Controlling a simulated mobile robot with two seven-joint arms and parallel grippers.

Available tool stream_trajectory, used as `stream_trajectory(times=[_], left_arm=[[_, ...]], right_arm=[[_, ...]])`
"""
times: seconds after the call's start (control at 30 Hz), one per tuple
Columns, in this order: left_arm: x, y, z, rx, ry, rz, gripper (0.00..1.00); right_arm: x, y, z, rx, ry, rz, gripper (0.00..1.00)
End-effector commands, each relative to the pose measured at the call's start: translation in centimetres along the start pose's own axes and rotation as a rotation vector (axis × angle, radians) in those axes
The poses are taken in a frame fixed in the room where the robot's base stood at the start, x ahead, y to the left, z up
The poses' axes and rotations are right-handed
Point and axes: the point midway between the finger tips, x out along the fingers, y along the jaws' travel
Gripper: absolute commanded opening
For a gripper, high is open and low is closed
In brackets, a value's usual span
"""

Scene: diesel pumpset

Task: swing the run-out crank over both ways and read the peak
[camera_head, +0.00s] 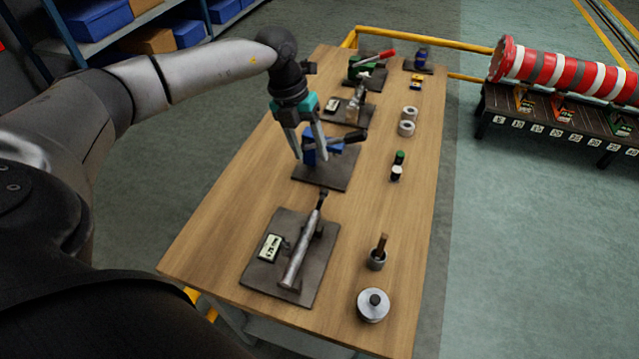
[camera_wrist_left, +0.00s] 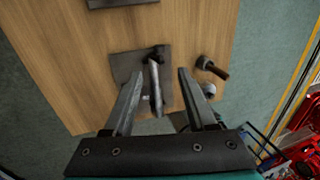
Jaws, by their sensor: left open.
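The run-out rig appears to be the nearest dark plate (camera_head: 325,260), with a silver shaft (camera_head: 298,258) lying along it and a dark handle (camera_head: 321,201) at its far end. A small pale readout (camera_head: 269,247) sits on the plate left of the shaft; its figures are too small to read. My left gripper (camera_head: 308,158) is open and empty, pointing down, with its fingers in front of a blue fixture in the head view. In the left wrist view the shaft (camera_wrist_left: 155,88) shows between the open fingers (camera_wrist_left: 158,85), apart from them. My right gripper is out of view.
A dark cup with a brown handle (camera_head: 378,256) and a silver knobbed disc (camera_head: 373,304) stand right of the rig. The blue fixture (camera_head: 334,146) sits behind it. Other fixtures and white rings (camera_head: 407,120) stand farther back. The wooden table (camera_head: 215,232) is clear at its near left.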

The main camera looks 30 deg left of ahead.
Motion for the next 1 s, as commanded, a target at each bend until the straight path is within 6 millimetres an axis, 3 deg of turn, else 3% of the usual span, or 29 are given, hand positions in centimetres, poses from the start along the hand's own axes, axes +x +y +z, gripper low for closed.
stream_trajectory(times=[0.3, 0.5, 0.7, 1.0], left_arm=[[7.1, 0.0, -0.1, -0.002, 0.005, 0.002, 0.57], [10.2, 0.0, -0.1, -0.002, 0.002, 0.002, 0.57], [11.5, 0.1, -0.1, -0.001, 0.001, 0.003, 0.57], [11.5, 0.1, 0.0, -0.001, 0.001, 0.003, 0.54]], right_arm=[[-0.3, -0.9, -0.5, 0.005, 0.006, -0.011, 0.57], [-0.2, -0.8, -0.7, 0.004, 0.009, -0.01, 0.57], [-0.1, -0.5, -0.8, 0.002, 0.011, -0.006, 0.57], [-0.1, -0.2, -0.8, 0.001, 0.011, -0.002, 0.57]])
